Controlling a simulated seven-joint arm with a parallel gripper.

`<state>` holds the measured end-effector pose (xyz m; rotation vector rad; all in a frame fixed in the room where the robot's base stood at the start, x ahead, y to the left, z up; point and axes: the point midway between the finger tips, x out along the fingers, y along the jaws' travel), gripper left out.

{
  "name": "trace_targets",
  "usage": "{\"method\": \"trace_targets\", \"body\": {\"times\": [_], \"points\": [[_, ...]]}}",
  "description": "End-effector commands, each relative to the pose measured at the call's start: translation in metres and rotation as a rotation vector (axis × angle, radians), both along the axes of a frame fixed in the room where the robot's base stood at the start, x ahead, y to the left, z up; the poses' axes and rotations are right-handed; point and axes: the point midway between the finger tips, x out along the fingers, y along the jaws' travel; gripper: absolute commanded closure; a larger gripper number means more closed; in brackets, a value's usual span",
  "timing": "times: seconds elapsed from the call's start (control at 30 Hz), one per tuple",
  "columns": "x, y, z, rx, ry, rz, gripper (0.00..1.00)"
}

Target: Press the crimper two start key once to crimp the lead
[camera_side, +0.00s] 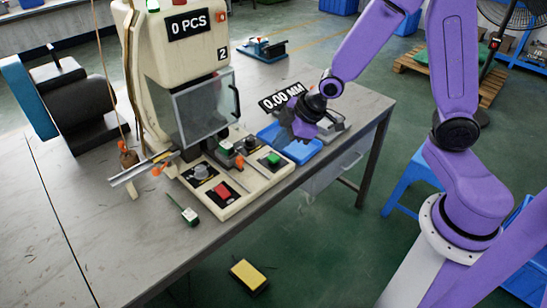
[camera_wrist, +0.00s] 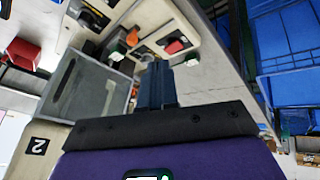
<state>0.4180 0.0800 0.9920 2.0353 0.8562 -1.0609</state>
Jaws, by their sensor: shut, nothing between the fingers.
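Crimper two (camera_side: 150,40) is the cream machine marked 2, with a display reading 0 PCS. Its clear guard (camera_side: 205,108) is at the front, and also shows in the wrist view (camera_wrist: 85,95). The control panel (camera_side: 238,192) in front of it carries a green key (camera_side: 273,159), a red key (camera_side: 222,191) and dark knobs. My gripper (camera_side: 300,131) is shut and empty, right of the panel and apart from the keys. I cannot make out any key lettering.
A blue tray (camera_side: 312,157) lies under my gripper, with a 0.00 MM readout (camera_side: 282,97) behind it. A rail with orange parts (camera_side: 156,170) stands left of the panel. A small green-ended part (camera_side: 190,216) lies on the table. The front left tabletop is clear.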

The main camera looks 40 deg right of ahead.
Motion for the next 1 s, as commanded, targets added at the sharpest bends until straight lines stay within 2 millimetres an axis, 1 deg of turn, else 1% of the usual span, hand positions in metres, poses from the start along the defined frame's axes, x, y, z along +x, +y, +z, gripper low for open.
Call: {"method": "trace_targets", "body": {"times": [0.03,0.2,0.3,0.4,0.5,0.6,1.0], "points": [[0.014,-0.008,-0.008,-0.002,-0.026,-0.014,1.0],[0.056,-0.035,-0.024,-0.014,-0.139,-0.043,1.0],[0.074,-0.051,-0.031,-0.025,-0.198,-0.059,1.0],[0.087,-0.064,-0.037,-0.039,-0.244,-0.071,1.0],[0.095,-0.074,-0.04,-0.048,-0.277,-0.081,1.0],[0.099,-0.079,-0.042,-0.055,-0.294,-0.084,1.0],[0.1,-0.08,-0.042,-0.056,-0.299,-0.085,1.0]]}}
